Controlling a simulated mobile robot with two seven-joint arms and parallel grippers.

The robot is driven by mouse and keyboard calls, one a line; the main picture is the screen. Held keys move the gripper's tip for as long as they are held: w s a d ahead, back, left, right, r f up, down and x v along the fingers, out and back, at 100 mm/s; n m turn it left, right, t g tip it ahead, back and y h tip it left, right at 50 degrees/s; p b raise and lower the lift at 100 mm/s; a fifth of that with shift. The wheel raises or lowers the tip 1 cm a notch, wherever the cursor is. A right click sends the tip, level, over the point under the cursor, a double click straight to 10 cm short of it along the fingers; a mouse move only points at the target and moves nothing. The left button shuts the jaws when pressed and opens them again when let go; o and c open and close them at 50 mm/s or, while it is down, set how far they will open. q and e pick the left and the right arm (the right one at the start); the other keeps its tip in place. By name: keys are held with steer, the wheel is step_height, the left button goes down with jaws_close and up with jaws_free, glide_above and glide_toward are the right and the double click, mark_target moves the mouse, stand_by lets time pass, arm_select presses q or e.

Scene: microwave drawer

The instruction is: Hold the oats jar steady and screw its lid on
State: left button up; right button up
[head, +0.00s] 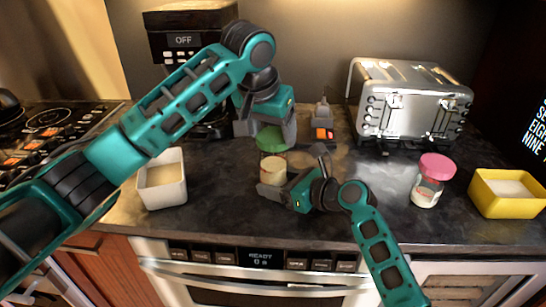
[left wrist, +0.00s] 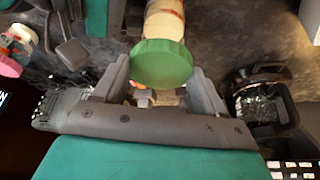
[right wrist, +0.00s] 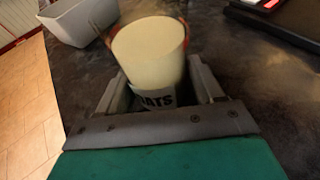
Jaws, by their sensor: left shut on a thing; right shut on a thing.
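The oats jar (head: 272,172) stands upright on the dark counter, filled with pale cream contents. My right gripper (head: 274,187) is shut on the jar low on its body; in the right wrist view the jar (right wrist: 150,50) shows part of its dark lettering between the fingers (right wrist: 158,95). The green lid (head: 272,138) is over the jar's top, and my left gripper (head: 270,125) is shut on it from above. In the left wrist view the lid (left wrist: 161,64) lies between the fingertips.
A white bin (head: 163,192) stands left and a yellow bin (head: 507,208) at far right. A pink-lidded jar (head: 430,190) stands right of my right arm. A toaster (head: 412,105), a coffee machine (head: 190,35) and a small orange-fronted item (head: 322,134) are behind. The counter's front edge is close.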

arm_select(q)
steer(key=shift+s+f, duration=0.1)
steer(key=shift+f, duration=1.9)
stand_by(3.7)
arm_select(e)
steer(key=o, duration=0.3)
steer(key=c, duration=0.9)
arm_select(q)
steer(key=o, duration=1.1)
arm_select(e)
steer(key=shift+c, duration=0.6)
arm_select(q)
steer(key=c, duration=1.3)
steer(key=shift+o, duration=0.2)
